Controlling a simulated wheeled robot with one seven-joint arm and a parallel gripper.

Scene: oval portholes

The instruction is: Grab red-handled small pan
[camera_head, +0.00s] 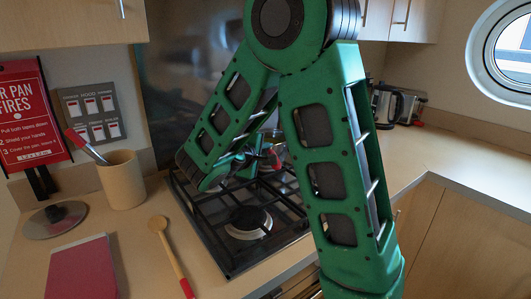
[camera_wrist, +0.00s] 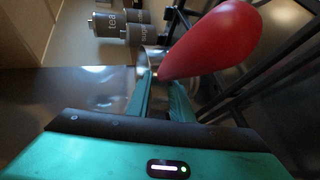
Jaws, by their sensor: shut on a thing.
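The small pan has a red handle (camera_wrist: 215,40), which looms large in the wrist view, and a shiny metal part (camera_wrist: 150,60) beyond my fingers. My gripper (camera_wrist: 163,98) is shut on the pan, with its green fingers close around the handle's inner end; the exact contact is partly hidden. In the head view my gripper (camera_head: 262,157) is over the back of the stove, and my arm hides much of it. Only a bit of the pan's metal shows there behind the fingers.
The black stove grate (camera_head: 240,205) lies below my arm. A utensil crock (camera_head: 122,180), a lid (camera_head: 55,220), a red book (camera_head: 82,268) and a wooden spoon (camera_head: 170,255) are on the left counter. The right counter is largely clear.

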